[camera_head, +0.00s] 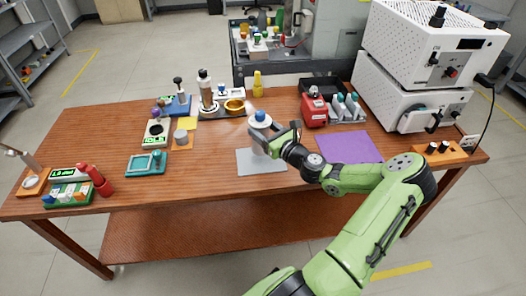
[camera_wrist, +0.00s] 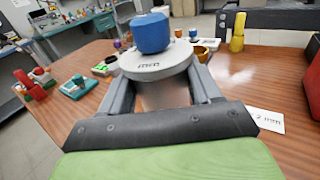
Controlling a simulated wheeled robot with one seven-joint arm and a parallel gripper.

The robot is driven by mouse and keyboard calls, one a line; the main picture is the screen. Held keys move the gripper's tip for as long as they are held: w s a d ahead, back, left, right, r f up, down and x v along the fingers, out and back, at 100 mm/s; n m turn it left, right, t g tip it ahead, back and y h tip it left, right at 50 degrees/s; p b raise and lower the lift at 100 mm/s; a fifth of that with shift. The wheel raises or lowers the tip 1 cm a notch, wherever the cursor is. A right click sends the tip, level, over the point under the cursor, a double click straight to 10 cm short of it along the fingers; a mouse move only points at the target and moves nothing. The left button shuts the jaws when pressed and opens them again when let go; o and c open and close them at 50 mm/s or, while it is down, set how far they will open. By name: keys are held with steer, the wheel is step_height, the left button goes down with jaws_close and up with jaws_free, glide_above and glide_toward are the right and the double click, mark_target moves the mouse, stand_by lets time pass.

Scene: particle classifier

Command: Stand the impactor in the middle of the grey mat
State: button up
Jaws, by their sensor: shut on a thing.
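The impactor, a pale grey cylinder with a wide flat cap and a blue knob (camera_head: 260,117), is upright in my gripper (camera_head: 264,137). In the wrist view its cap (camera_wrist: 157,66) and blue knob fill the upper middle, and the two fingers close on the body below the cap. The grey mat (camera_head: 262,165) lies flat on the table, and its visible part is bare. The impactor appears over or just behind the mat's back edge. I cannot tell whether its base touches anything, as the fingers hide it.
A purple mat (camera_head: 348,147) lies to the right. A red box (camera_head: 314,112) and a rack of bottles (camera_head: 346,108) stand behind it. A gold bowl (camera_head: 234,106) and a yellow bottle (camera_head: 258,83) stand behind the grey mat. The table front left of the mat is clear.

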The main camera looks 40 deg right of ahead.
step_height(320, 180, down, 4)
steer(key=shift+f+b, duration=0.25)
steer(key=shift+b, duration=0.7)
steer(key=shift+r, duration=0.2)
steer(key=shift+f, duration=0.1)
steer(key=o, duration=1.5)
steer(key=shift+f, duration=0.15)
steer(key=shift+o, duration=0.2)
